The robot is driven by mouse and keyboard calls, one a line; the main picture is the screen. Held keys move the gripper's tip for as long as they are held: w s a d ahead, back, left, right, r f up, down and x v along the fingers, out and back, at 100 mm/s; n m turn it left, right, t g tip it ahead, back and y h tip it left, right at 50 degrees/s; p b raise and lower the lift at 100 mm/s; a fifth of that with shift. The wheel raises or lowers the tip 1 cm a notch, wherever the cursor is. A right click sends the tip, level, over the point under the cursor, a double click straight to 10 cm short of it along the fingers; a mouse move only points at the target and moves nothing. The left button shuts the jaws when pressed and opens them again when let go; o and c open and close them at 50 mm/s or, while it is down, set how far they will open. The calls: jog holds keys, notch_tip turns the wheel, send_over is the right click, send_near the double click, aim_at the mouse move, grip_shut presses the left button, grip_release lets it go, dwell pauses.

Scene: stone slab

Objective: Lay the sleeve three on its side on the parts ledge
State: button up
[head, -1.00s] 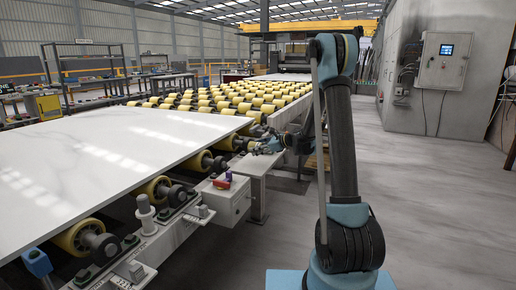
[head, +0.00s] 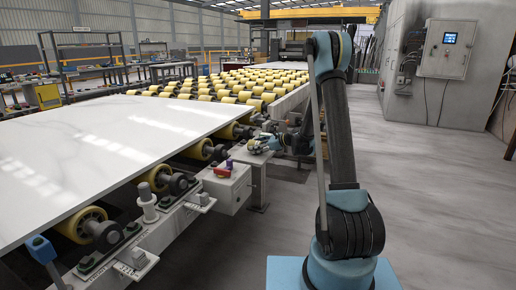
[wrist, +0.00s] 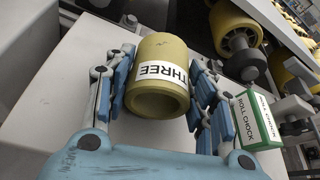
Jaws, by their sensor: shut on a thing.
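The yellow sleeve three (wrist: 160,72), a hollow cylinder with a white "THREE" label, is between the fingers of my gripper (wrist: 160,90) in the wrist view. The fingers are shut on its two sides. Its open end faces my palm. The pale, flat parts ledge (wrist: 62,95) shows behind and beside it; I cannot tell whether the sleeve touches it. In the head view my gripper (head: 262,144) is small, over the ledge (head: 256,160) beside the roller line, and the sleeve cannot be made out there.
In the wrist view a green roll chock (wrist: 262,120) is close beside the right finger, with a yellow roller (wrist: 236,28) beyond. Floor at right is clear.

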jog(key=shift+f, duration=0.4)
dwell(0.4)
jog(key=shift+s+f, duration=0.15)
jog(key=shift+s, duration=0.15)
jog(key=shift+c, duration=0.3)
jog(key=o, duration=1.2)
jog(key=shift+a, duration=0.1)
jog(key=shift+o, duration=0.6)
jog(key=shift+f, duration=0.15)
jog(key=shift+w+d, duration=0.1)
jog(key=shift+d, duration=0.25)
jog(key=shift+w, duration=0.1)
